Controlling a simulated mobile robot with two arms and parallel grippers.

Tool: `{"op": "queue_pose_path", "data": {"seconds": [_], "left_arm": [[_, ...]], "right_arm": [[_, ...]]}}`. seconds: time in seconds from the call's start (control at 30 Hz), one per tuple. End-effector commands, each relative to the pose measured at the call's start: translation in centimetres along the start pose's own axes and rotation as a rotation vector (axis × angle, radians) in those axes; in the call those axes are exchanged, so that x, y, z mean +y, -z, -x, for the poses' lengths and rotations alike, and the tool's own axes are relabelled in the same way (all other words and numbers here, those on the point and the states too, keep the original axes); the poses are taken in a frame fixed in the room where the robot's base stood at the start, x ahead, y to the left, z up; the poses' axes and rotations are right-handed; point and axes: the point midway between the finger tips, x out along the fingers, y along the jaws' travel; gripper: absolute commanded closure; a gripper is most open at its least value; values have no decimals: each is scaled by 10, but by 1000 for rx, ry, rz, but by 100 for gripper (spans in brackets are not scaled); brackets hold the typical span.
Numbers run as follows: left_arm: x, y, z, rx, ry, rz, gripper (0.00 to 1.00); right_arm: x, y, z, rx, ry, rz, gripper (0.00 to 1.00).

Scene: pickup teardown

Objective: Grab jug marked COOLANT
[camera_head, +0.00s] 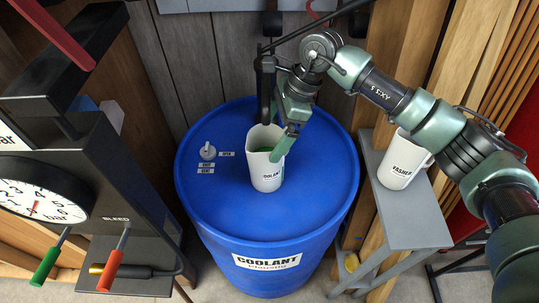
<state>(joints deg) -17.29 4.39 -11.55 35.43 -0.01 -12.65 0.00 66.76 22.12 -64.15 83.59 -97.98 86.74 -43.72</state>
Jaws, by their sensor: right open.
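The white jug marked COOLANT (264,174) stands upright on the blue drum (220,215), near the middle of its lid. Part of its lettering shows on the front, and something green shows at its open top. My right gripper (284,145) is open at the jug's upper right, with a green finger overlapping the rim in the picture. I cannot tell whether it touches the jug or where the other finger is. The jug's handle is hidden. My left gripper is not in view.
A white WASHER jug (402,160) stands on a grey stand (408,222) at right. A small grey fitting (208,151) with labels is on the drum's lid. A dark gauge panel (125,185) with red and green levers stands at left. The lid's front is clear.

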Motion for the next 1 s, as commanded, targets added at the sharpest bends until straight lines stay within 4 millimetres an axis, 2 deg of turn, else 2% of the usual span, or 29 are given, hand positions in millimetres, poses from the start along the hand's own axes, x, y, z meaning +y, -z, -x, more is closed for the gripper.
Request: {"op": "queue_pose_path", "data": {"seconds": [0.23,0.57,1.0], "left_arm": [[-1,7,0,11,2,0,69],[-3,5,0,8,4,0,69],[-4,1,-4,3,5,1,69]], "right_arm": [[0,0,-3,-1,2,0,0],[0,0,-2,-1,2,0,92],[-2,-2,2,-3,5,2,92]]}}
